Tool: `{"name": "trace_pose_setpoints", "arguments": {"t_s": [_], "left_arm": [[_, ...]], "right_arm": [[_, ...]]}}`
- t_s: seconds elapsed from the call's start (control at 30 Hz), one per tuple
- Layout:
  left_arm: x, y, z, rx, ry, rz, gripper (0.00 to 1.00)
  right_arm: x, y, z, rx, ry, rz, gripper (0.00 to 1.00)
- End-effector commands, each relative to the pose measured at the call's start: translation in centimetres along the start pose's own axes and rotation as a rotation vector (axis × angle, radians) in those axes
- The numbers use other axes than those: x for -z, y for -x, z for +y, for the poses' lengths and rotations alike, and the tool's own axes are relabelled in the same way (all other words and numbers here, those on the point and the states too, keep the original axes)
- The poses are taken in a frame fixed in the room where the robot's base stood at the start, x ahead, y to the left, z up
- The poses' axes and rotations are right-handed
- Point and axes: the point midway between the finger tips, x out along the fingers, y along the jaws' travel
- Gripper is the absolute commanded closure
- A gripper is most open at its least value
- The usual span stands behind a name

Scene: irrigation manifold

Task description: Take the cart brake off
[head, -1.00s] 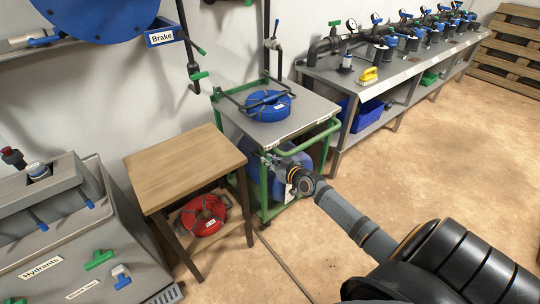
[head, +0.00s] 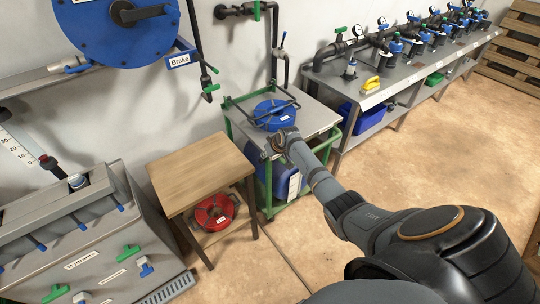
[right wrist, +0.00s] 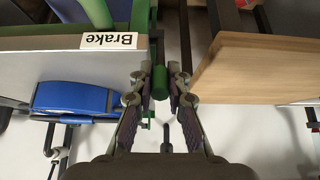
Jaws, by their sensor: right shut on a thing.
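The cart has a green frame and a grey top (head: 318,118) and stands against the wall in the head view. Its grey top also shows in the right wrist view (right wrist: 40,68), with a "Brake" label (right wrist: 112,41) on its edge, upside down there. A green lever grip (right wrist: 160,82) stands beside that edge. My right gripper (right wrist: 160,90) is shut on the green grip, one finger on each side. In the head view my right gripper (head: 270,149) is at the cart's near left side, largely hidden by its own wrist. My left gripper is out of view.
A wooden side table (head: 200,172) stands close left of the cart, with a red hose coil (head: 215,211) below. A blue hose coil (head: 272,114) lies on the cart. A bench with valves (head: 385,82) is to the right. A wall reel (head: 120,30) carries another "Brake" label.

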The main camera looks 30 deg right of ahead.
Motion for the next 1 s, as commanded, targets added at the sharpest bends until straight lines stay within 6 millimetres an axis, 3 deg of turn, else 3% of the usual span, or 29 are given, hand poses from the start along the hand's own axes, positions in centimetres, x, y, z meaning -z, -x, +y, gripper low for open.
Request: {"name": "trace_pose_setpoints", "arguments": {"t_s": [0.33,0.83,0.87,1.0], "left_arm": [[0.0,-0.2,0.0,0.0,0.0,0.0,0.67],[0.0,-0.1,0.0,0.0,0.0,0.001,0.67],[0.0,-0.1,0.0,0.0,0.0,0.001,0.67],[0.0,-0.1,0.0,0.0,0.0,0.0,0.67]], "right_arm": [[1.1,0.1,0.0,-0.001,0.001,-0.114,1.0],[1.6,0.4,0.0,-0.003,0.002,-0.122,1.0],[1.7,0.4,0.0,-0.003,0.002,-0.121,0.83],[1.5,0.3,0.0,-0.002,0.002,-0.125,0.64]]}}
